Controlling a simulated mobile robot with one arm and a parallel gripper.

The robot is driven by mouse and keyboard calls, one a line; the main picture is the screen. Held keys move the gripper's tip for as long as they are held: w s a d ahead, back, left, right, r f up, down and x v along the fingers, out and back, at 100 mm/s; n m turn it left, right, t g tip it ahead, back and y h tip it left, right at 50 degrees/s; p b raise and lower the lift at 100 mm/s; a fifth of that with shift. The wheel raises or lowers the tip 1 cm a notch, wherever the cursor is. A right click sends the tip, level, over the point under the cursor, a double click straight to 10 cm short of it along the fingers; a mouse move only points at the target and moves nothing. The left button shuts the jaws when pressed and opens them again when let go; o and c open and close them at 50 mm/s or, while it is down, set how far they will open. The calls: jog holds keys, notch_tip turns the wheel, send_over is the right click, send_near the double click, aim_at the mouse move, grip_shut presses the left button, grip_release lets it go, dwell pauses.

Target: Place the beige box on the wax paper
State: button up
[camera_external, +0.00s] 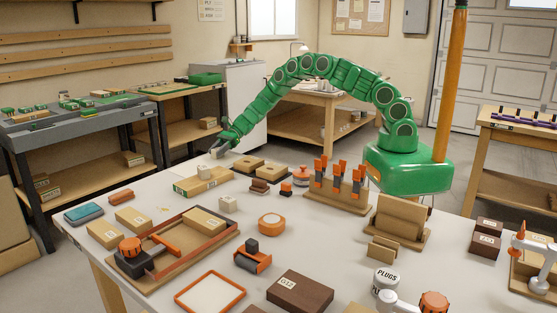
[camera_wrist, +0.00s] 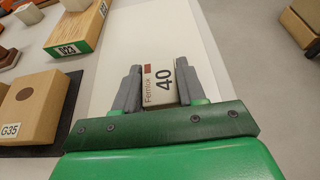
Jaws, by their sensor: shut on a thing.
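My gripper (camera_external: 220,150) is at the far left edge of the white table.
An orange-handled tool rack (camera_external: 337,190) stands mid-table.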

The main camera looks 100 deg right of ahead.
jog(key=o, duration=1.1)
